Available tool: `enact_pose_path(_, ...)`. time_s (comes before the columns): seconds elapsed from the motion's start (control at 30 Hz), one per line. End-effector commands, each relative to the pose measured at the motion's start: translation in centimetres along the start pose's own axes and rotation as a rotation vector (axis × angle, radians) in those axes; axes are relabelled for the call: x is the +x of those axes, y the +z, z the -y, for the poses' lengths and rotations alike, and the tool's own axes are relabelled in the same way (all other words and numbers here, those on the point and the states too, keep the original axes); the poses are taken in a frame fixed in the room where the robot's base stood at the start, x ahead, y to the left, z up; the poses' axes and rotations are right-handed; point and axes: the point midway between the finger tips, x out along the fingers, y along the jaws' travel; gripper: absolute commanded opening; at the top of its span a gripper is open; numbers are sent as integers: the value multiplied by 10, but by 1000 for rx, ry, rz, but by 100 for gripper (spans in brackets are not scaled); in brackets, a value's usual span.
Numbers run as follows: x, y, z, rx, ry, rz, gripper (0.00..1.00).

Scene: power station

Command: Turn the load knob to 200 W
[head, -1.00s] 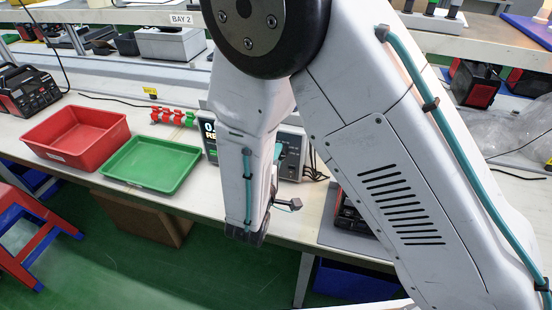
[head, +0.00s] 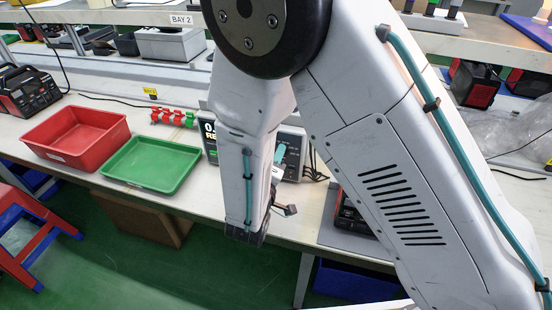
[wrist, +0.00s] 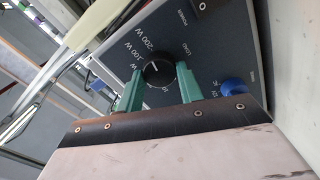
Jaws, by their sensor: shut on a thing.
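The load knob (wrist: 158,72) is a round black knob on a dark grey panel (wrist: 215,45) in the wrist view. A white pointer mark on it faces the side with the 100 W and 200 W labels; exactly which label it meets is hard to tell. My gripper (wrist: 160,78) has its two green fingers on either side of the knob, shut on it. In the head view the instrument box (head: 291,152) stands on the bench, partly hidden behind my arm, and the knob is hidden there.
A blue knob (wrist: 234,86) sits close to the right finger. Left of the box lie a green tray (head: 151,185), a red bin (head: 75,155) and a red-and-green item (head: 172,117). A dark device (head: 352,215) sits to the right. Cables run behind the box.

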Motion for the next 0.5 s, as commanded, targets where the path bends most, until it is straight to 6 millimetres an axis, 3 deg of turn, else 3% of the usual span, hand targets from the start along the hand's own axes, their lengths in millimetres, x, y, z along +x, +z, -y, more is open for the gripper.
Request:
enact_pose_path(0.13,0,1,1,-2,-3,1,14)
enact_pose_path(0.17,0,1,1,-3,-3,1,42)
enact_pose_path(0.2,0,1,1,-3,-3,1,53)
enact_pose_path(0.23,0,1,1,-2,-2,1,58)
enact_pose_path(0.5,-1,0,0,-2,-1,1,58)
